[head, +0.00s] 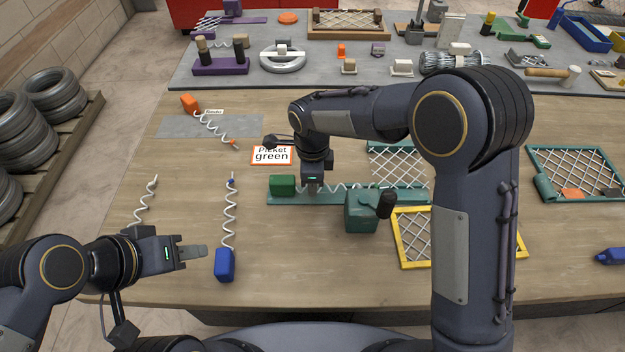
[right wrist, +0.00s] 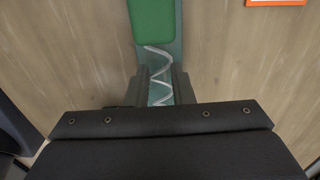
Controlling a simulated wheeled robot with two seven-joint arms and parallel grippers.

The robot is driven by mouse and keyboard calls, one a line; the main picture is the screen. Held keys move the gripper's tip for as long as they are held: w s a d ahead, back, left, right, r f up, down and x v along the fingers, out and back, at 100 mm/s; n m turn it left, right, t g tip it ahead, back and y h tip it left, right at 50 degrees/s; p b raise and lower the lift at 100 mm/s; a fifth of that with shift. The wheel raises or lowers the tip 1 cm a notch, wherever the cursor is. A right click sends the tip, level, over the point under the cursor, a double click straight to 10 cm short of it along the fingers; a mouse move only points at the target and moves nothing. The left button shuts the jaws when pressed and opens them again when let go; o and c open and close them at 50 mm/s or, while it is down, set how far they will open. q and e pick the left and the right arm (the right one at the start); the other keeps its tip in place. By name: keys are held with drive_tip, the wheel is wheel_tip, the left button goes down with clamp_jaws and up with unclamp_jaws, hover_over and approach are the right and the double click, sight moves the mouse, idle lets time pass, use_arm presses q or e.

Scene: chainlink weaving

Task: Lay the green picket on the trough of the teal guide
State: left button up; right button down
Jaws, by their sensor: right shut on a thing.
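The green picket is a green block (head: 283,186) with a pale zigzag wire running right from it. It lines up along the teal guide (head: 290,199), a long strip; whether it rests in the trough or hovers just above, I cannot tell. My right gripper (head: 312,188) points down, shut on the picket's wire just right of the block. In the right wrist view the wire (right wrist: 157,62) passes between the fingertips (right wrist: 160,88), and the green block (right wrist: 153,20) overlaps the teal strip. My left gripper (head: 193,252) holds nothing visible, left of a blue-ended picket; its finger gap is hidden.
A teal crank box (head: 361,212) stands at the guide's front edge, close right of my right gripper. A teal mesh frame (head: 398,160) is behind; a yellow frame (head: 412,240) lies in front. A blue picket (head: 225,264) and an orange-ended picket (head: 190,103) lie left.

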drive_tip(key=shift+f+b, duration=0.55)
drive_tip(key=shift+f, duration=0.1)
idle(0.3)
drive_tip(key=c, duration=1.2)
unclamp_jaws()
drive_tip(key=shift+o, duration=0.2)
drive_tip(key=shift+r, duration=0.15)
wheel_tip(320, 180, up, 8)
drive_tip(key=shift+f, duration=0.15)
drive_tip(key=shift+s+f, duration=0.1)
drive_tip(key=shift+s, duration=0.05)
